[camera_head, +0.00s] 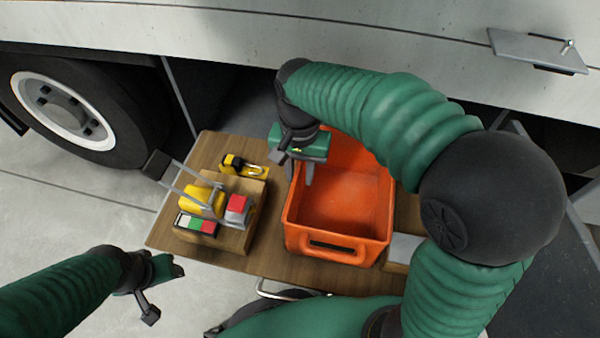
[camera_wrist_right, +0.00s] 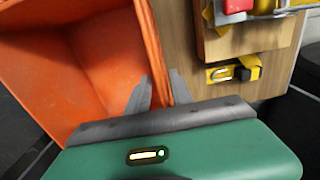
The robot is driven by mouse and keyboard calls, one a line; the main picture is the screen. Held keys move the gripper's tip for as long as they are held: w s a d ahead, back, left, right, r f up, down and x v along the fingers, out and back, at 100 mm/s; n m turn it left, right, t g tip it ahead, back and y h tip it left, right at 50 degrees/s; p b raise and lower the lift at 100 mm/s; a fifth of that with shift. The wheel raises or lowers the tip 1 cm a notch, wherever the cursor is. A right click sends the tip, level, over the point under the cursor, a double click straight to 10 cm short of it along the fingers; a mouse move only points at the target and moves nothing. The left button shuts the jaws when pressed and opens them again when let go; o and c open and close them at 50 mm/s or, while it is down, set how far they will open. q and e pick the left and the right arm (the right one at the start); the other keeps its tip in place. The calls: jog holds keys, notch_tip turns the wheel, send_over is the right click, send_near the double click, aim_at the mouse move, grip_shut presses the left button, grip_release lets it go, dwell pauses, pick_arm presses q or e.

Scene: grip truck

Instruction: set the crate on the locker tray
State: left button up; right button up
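The orange crate (camera_head: 340,258) is empty and stands upright on a wooden board (camera_head: 225,147). My right gripper (camera_head: 296,178) is over the crate's left wall, pointing down. In the right wrist view its fingers (camera_wrist_right: 160,88) are apart, one on each side of the crate's rim (camera_wrist_right: 151,35); firm contact does not show. My left gripper (camera_head: 178,268) is low at the left, away from the crate, seen too edge-on to tell its opening. I cannot tell whether the board is the locker tray; no other tray shows clearly.
Left of the crate, a wooden block (camera_head: 236,238) carries yellow, red and green items. A yellow tool (camera_head: 240,166) lies behind them. A truck wheel (camera_head: 65,110) is at the left, and a dark opening lies under the pale truck side (camera_head: 250,40). A pale block (camera_head: 403,248) touches or adjoins the crate's right.

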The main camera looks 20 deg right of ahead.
notch_tip(320, 180, up, 11)
jog(key=p, duration=0.5)
jog(key=shift+f, duration=0.1)
